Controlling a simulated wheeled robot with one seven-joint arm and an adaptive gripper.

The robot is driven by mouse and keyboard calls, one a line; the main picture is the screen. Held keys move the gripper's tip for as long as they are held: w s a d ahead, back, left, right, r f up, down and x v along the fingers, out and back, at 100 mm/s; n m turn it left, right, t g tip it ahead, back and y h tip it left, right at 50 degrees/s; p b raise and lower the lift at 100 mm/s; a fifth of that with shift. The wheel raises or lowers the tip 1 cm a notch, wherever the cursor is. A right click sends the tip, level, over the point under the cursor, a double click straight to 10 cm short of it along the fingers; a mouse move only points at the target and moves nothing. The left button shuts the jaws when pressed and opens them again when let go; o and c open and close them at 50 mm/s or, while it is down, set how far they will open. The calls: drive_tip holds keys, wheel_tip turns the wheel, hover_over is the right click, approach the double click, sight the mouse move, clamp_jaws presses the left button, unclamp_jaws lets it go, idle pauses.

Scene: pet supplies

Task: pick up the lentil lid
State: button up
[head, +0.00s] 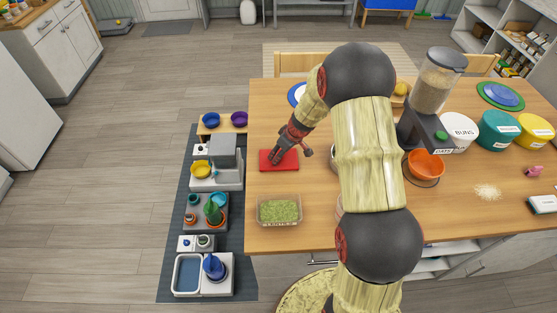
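A flat red rectangular lid (267,161), seemingly the lentil lid, lies on the left part of the wooden table. The clear container labelled lentils (279,212) stands in front of it near the table's front left corner, open on top with green lentils inside. My gripper (290,157) points down at the lid from behind and to its right. Its dark fingers look spread apart, one over the lid and one by its right edge. Whether a finger touches the lid is unclear. The gripper hides part of the lid's back and middle.
My arm crosses the middle of the table (460,220) and hides things behind it. An orange bowl (426,164), a grain dispenser (437,83) and labelled tubs such as the teal one (497,131) stand to the right. Toy-like pet stations line the dark mat (173,262) left of the table.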

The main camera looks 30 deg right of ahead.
clamp_jaws()
idle(0.6)
